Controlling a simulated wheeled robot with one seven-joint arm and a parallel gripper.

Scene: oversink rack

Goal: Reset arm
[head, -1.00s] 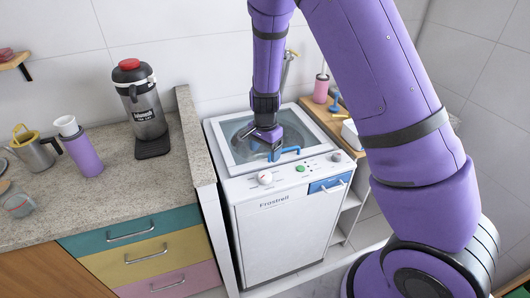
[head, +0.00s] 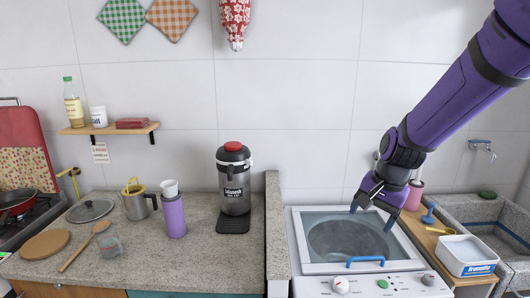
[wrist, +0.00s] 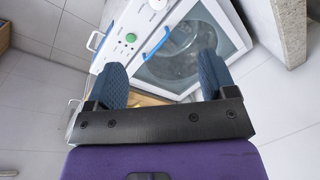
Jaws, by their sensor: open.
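My gripper (head: 372,208) is open and empty above the back right of the white top-loading washer (head: 385,285). In the wrist view the two blue fingers of my gripper (wrist: 163,75) stand wide apart with nothing between them. The washer's glass lid (head: 348,238) is closed, with a blue handle (head: 366,260) at its front edge. The lid and handle also show beyond the fingers in the wrist view. My purple arm reaches in from the upper right.
A granite counter on the left holds a black coffee urn (head: 234,190), a purple cup (head: 173,214), a metal pitcher (head: 137,201) and a glass jar (head: 109,243). A low wall (head: 273,225) divides counter and washer. A white tub (head: 466,254) and stone sink (head: 490,212) stand right.

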